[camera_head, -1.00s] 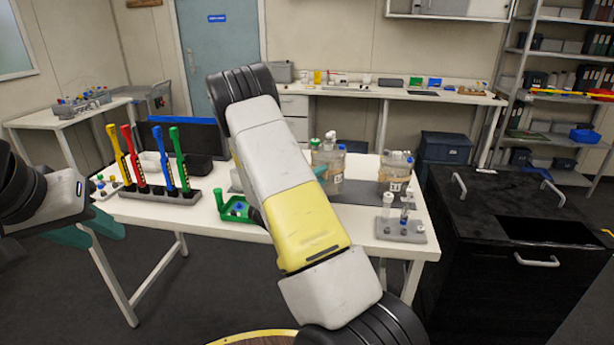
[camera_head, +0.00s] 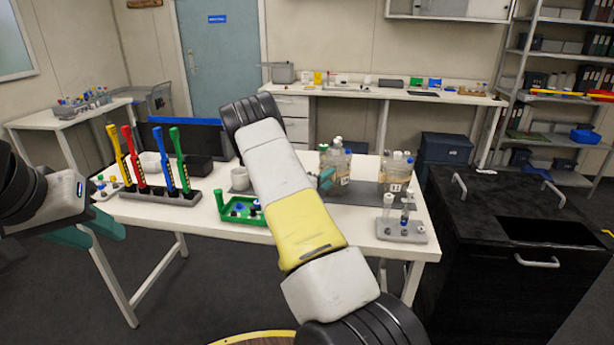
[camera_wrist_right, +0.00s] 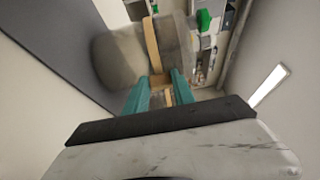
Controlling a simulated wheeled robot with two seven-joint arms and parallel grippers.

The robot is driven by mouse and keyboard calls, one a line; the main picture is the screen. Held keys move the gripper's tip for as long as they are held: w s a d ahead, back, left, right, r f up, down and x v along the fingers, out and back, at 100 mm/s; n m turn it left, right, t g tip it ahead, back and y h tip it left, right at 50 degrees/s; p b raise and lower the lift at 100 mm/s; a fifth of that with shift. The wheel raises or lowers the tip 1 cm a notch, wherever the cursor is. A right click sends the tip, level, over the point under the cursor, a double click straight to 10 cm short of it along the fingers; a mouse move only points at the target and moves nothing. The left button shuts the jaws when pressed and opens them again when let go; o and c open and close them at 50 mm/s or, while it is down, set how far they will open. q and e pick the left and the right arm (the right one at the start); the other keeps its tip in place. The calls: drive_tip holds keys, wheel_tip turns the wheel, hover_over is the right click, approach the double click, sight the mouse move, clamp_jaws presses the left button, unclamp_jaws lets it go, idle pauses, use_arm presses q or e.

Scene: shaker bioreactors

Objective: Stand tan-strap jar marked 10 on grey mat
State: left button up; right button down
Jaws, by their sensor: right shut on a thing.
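A clear jar with a tan strap and a small black-on-white label (camera_head: 341,172) is on the table's right half, at the grey mat (camera_head: 362,196). The label is too small to read surely. My right gripper (camera_head: 326,179) is at the jar's left side, its teal fingers partly hidden by my arm. In the right wrist view its fingers (camera_wrist_right: 160,92) are shut on the tan strap of the jar (camera_wrist_right: 178,42). I cannot tell whether the jar's base touches the mat. My left gripper (camera_head: 92,232) is open and empty at the left, off the table's front edge.
A second strapped jar (camera_head: 396,173) stands just right of the held one. A grey vial rack (camera_head: 402,231) is in front of it. A green tray (camera_head: 238,212), a white mug (camera_head: 240,178) and a rack of coloured pipettes (camera_head: 160,196) stand to the left.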

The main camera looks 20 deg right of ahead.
drive_tip(key=shift+f, duration=0.1)
drive_tip(key=c, duration=1.1)
unclamp_jaws()
drive_tip(key=shift+o, duration=0.2)
